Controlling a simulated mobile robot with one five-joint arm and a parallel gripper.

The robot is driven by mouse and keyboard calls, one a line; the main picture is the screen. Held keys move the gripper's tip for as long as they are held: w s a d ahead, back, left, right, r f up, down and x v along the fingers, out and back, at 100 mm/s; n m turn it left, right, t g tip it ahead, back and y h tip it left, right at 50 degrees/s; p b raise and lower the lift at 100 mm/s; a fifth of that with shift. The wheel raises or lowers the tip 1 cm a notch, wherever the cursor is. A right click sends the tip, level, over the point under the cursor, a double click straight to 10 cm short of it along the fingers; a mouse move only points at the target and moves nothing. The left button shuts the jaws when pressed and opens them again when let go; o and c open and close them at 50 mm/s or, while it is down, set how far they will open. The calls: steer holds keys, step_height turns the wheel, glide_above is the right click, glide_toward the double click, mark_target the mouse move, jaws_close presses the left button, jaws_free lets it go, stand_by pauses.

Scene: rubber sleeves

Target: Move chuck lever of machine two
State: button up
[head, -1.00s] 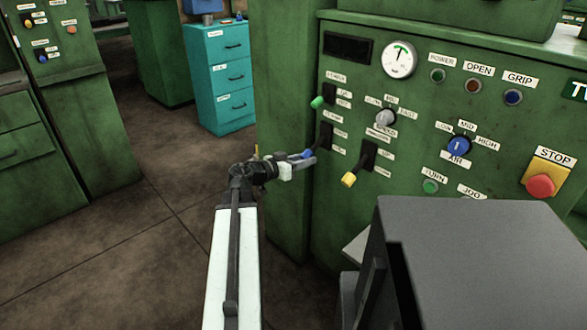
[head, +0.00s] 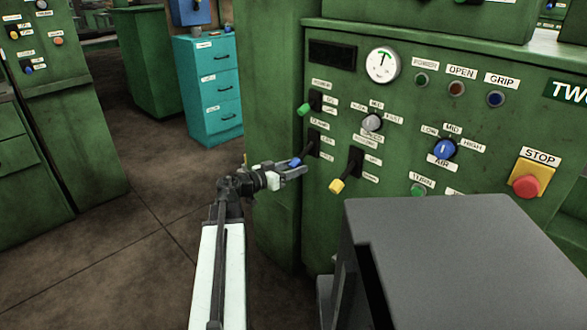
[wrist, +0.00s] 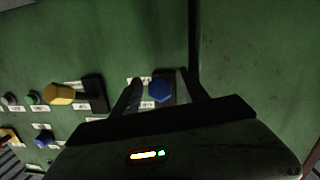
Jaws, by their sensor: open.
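The green panel of machine two (head: 400,140) carries three levers with coloured tips. A green-tipped lever (head: 303,110) is at upper left, a blue-tipped lever (head: 295,162) below it, and a yellow-tipped lever (head: 337,186) to the lower right. The small labels are too blurred to tell which one reads chuck. My gripper (head: 292,173) is open at the blue tip. In the wrist view, the blue tip (wrist: 160,91) lies between the two fingers of my gripper (wrist: 159,88); I cannot tell whether they touch it. The yellow lever (wrist: 62,94) is to the left there.
A grey box-like block (head: 440,250) stands in front of the panel at lower right. A red stop button (head: 526,187) and knobs are on the panel's right. A teal drawer cabinet (head: 209,90) stands behind. The floor (head: 130,235) to the left is clear.

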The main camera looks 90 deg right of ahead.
steer(key=v, duration=0.7)
steer(key=shift+w+a+p, duration=0.25)
steer(key=shift+w+p, duration=0.05)
steer(key=shift+p, duration=0.05)
